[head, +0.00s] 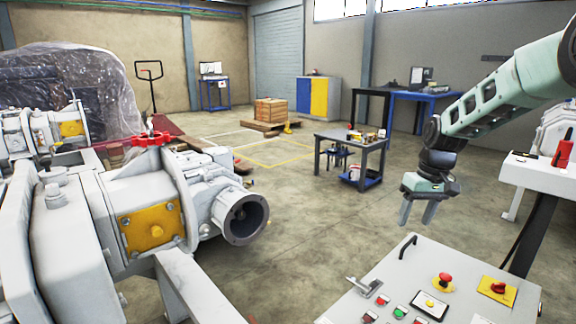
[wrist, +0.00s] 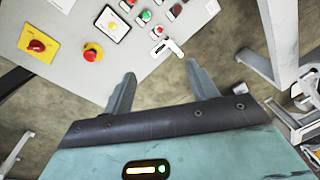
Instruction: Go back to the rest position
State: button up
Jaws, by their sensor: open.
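My gripper (head: 418,212) hangs from my pale green arm on the right side of the head view, fingers pointing down. It is open, and nothing is between its fingers. In the wrist view my gripper (wrist: 163,92) shows its two grey fingers spread apart. The control panel (head: 400,262) lies below and in front of it in the head view. In the wrist view the panel (wrist: 60,62) fills the upper left, just beyond the fingers. I cannot see that the fingers touch anything.
The grey vacuum machine (head: 85,235) with an open round port (head: 247,219) stands at the left. A dark work cart (head: 352,148) stands behind my gripper. A white stand (head: 535,175) is at the right. The concrete floor (head: 310,215) in the middle is clear.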

jog(key=s+a+r+n, duration=0.3)
jog(key=s+a, duration=1.5)
jog(key=s+a+n+h+p, duration=0.1)
jog(key=s+n, duration=0.2)
jog(key=s, duration=1.7)
notch_tip(320, 180, up, 23)
jog(key=p, duration=2.3)
jog(key=shift+w+f+m, duration=0.2)
jog(key=shift+w+m, duration=0.05)
jog(key=shift+m, duration=0.05)
jog(key=shift+a, duration=0.1)
